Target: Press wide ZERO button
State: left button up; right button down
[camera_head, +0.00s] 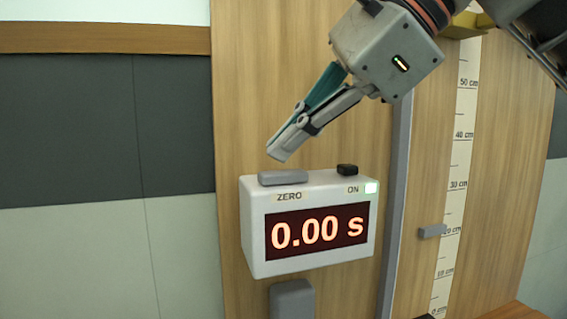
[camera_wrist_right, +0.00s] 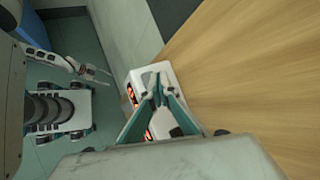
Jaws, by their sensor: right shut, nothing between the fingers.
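The timer box (camera_head: 256,232) is white, with a red display reading 0.00 s. The wide grey ZERO button (camera_head: 283,178) sits on top at its left, above the ZERO label. My right gripper (camera_head: 278,152) is shut and empty. It slants down from the upper right, with its tips just above the button and apparently apart from it. In the right wrist view the right fingers (camera_wrist_right: 158,92) cover part of the timer box (camera_wrist_right: 166,70). My left gripper (camera_wrist_right: 95,74) shows small at the left there; its finger opening is unclear.
A grey post (camera_head: 396,200) and a centimetre scale (camera_head: 458,150) stand further right. A wooden panel (camera_head: 238,80) is behind the box.

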aim_at(288, 172)
notch_tip(288, 172, up, 4)
jog(key=p, duration=0.4)
jog(key=shift+r+p, duration=0.25)
jog(key=shift+p, duration=0.05)
jog(key=shift+r, duration=0.75)
